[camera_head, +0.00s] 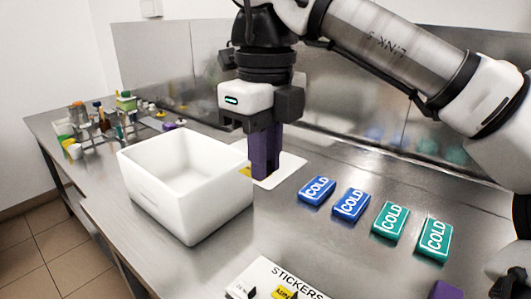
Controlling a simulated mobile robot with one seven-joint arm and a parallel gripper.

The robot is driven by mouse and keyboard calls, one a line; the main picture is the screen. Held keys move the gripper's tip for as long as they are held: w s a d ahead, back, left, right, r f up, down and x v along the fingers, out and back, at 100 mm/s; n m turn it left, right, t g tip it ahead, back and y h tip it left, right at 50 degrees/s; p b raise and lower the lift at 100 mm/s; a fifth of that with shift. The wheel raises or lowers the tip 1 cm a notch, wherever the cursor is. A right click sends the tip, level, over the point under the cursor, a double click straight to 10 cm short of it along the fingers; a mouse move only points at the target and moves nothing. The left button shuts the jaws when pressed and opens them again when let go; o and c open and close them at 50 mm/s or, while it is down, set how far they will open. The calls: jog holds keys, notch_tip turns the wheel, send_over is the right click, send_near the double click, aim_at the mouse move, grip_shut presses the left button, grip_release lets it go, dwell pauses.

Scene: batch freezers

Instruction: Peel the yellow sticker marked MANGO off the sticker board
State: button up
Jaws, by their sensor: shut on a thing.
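My gripper (264,176) points down with its purple fingers shut, at the white flat panel (291,168) behind the white tub. A small yellow piece (245,171), seemingly a sticker, shows at the left of the fingertips. Its lettering is not visible, and the fingers hide part of it. The sticker board (265,272), a white board headed STICKERS, lies at the front edge of the picture, well away from my gripper. A yellow sticker (283,293) with dark lettering too small to read sits on it, partly cut off, beside a dark piece.
An open, empty-looking white tub (186,184) stands left of my gripper. Blue COLD packs (317,190) and green COLD packs (390,220) lie in a row to the right. Bottles and containers (104,120) crowd the far left. A purple object (445,290) is at the bottom right.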

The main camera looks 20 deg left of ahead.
jog(key=shift+r, duration=0.35)
jog(key=shift+r+p, duration=0.7)
jog(key=shift+p, duration=0.3)
jog(key=shift+r, duration=0.15)
